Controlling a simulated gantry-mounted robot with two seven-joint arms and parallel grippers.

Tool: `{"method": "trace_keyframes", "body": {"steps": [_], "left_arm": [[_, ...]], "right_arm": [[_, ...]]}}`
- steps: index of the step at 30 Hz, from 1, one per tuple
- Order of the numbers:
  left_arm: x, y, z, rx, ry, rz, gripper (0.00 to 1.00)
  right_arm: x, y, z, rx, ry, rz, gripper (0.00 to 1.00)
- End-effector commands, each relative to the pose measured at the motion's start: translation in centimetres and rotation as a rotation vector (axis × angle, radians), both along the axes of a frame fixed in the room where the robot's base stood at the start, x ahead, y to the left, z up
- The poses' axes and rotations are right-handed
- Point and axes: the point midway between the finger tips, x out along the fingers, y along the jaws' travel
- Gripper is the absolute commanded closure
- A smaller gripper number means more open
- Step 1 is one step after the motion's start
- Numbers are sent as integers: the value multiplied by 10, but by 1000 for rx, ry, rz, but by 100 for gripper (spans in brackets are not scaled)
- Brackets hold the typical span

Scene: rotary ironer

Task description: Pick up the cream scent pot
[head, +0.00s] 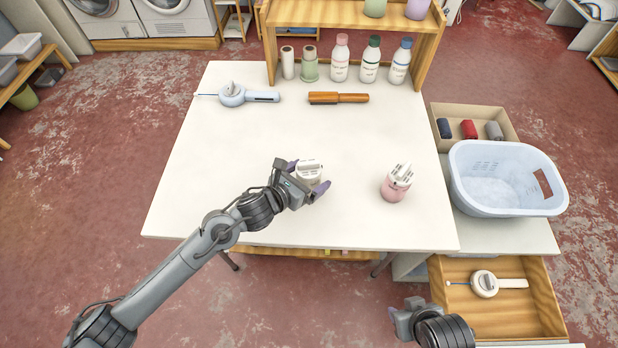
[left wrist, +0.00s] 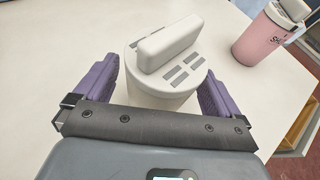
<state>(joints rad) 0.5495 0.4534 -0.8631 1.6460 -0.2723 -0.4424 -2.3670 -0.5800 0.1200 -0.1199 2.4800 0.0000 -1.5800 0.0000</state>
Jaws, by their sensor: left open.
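The cream scent pot (head: 309,171) stands upright on the white table, with a slotted lid and a raised bar on top. It also shows in the left wrist view (left wrist: 165,70), where its lower part is hidden by my gripper. My left gripper (head: 308,178) is open, with one purple finger on each side of the pot. In the left wrist view a gap shows between the pot and the fingers (left wrist: 160,88). My right gripper (head: 405,312) is at the bottom of the head view, off the table's front edge; its fingers do not show clearly.
A pink scent pot (head: 395,185) stands to the right on the table (head: 240,150). A wooden brush (head: 338,98) and a blue device (head: 235,95) lie behind. Bottles stand under the wooden shelf (head: 350,14). A basket (head: 508,178) and an open drawer (head: 500,312) are at right.

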Motion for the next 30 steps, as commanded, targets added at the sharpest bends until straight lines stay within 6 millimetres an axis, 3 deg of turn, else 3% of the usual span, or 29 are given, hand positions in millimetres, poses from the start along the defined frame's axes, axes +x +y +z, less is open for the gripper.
{"method": "trace_keyframes", "body": {"steps": [11, 24, 30], "left_arm": [[7, -6, -4, 0, 0, 0, 2], [7, -6, -4, -1, -1, 0, 64], [7, -6, -3, -1, -1, 0, 65]], "right_arm": [[0, 0, 0, 0, 0, 0, 57], [0, 0, 0, 0, 0, 0, 57], [0, 0, 0, 0, 0, 0, 57]]}}
